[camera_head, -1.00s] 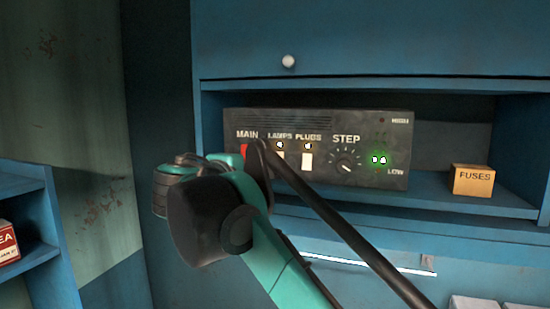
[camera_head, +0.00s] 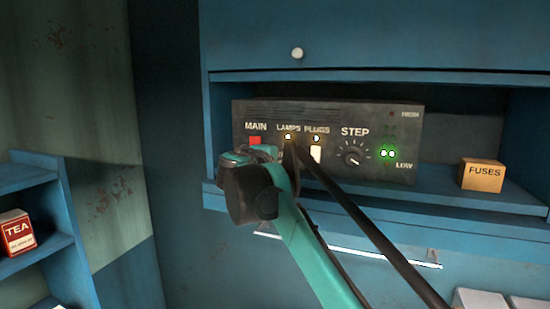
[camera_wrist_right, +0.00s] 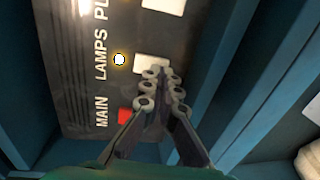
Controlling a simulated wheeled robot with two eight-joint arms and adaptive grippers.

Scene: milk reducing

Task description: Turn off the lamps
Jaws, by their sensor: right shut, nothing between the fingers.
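A dark control box (camera_head: 327,112) on the shelf has labels MAIN, LAMPS, PLUGS and STEP. The LAMPS light (camera_head: 288,136) glows, and it also shows lit in the right wrist view (camera_wrist_right: 119,59). The pale LAMPS switch (camera_wrist_right: 152,62) shows in the right wrist view but is hidden behind my right arm in the head view. My right gripper (camera_wrist_right: 159,74) is shut and empty, with its tips at the lower edge of this switch; I cannot tell whether they touch. The red MAIN switch (camera_head: 254,140) is left of it. My left gripper is not in view.
The pale PLUGS switch (camera_head: 316,153), its lit light (camera_head: 316,138) and the STEP dial (camera_head: 353,157) are to the right. A FUSES box (camera_head: 482,175) stands further right on the shelf. A TEA box (camera_head: 17,233) stands on shelves at left. A closed cabinet front (camera_head: 380,35) is above.

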